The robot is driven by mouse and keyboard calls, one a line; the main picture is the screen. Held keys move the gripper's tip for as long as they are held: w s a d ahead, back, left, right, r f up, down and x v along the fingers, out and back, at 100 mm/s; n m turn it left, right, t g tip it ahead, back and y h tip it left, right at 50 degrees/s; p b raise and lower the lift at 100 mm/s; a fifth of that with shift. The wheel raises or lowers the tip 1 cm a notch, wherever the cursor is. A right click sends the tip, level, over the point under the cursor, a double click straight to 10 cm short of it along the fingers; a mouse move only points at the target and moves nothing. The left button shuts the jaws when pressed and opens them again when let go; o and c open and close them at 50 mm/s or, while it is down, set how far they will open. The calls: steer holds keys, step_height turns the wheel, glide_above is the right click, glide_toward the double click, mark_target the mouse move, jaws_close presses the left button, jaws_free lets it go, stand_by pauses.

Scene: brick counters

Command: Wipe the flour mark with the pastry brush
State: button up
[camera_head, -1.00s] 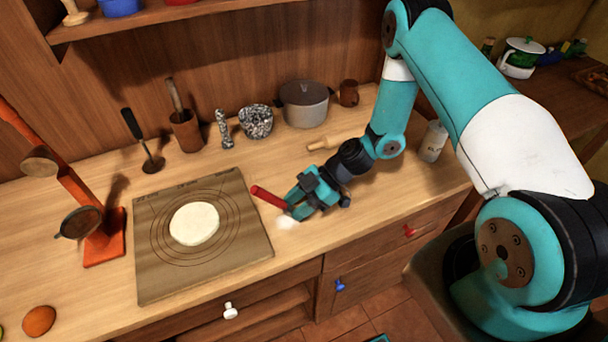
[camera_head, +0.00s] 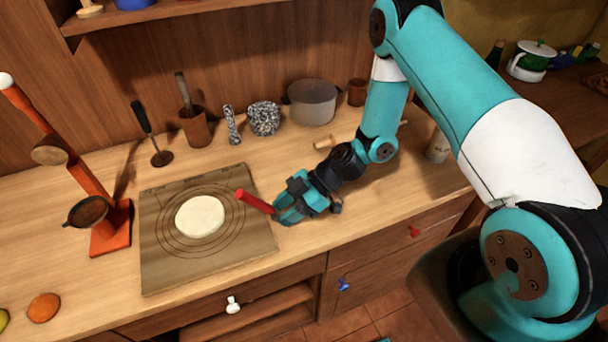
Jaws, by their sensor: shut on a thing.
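The pastry brush shows as a red handle (camera_head: 255,201) that sticks out to the left of my gripper (camera_head: 283,209). My gripper is shut on the brush, low over the counter just right of the board. The brush's bristles are hidden by the gripper. No white flour mark shows on the counter now. Its earlier spot is behind or under my gripper, so I cannot tell if any flour is there.
A board (camera_head: 160,272) with a flat round of dough (camera_head: 200,216) lies left of my gripper. An orange stand (camera_head: 110,230) is further left. The counter's front edge is close.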

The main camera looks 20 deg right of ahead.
steer(key=shift+a+f, duration=0.15)
steer(key=shift+a, duration=0.55)
steer(key=shift+d+r+p, duration=0.1)
steer(key=shift+r+p, duration=2)
steer(key=shift+r, duration=1.7)
steer(key=w+d+r+p, duration=0.2)
steer(key=d+r+p, duration=0.25)
steer(key=d, duration=0.25)
steer(key=f, duration=0.1)
steer(key=f+b, duration=0.1)
steer(key=f, duration=0.1)
steer(key=f+b, duration=0.1)
steer(key=f, duration=0.1)
steer(key=shift+d+f, duration=0.25)
steer(key=shift+d, duration=0.05)
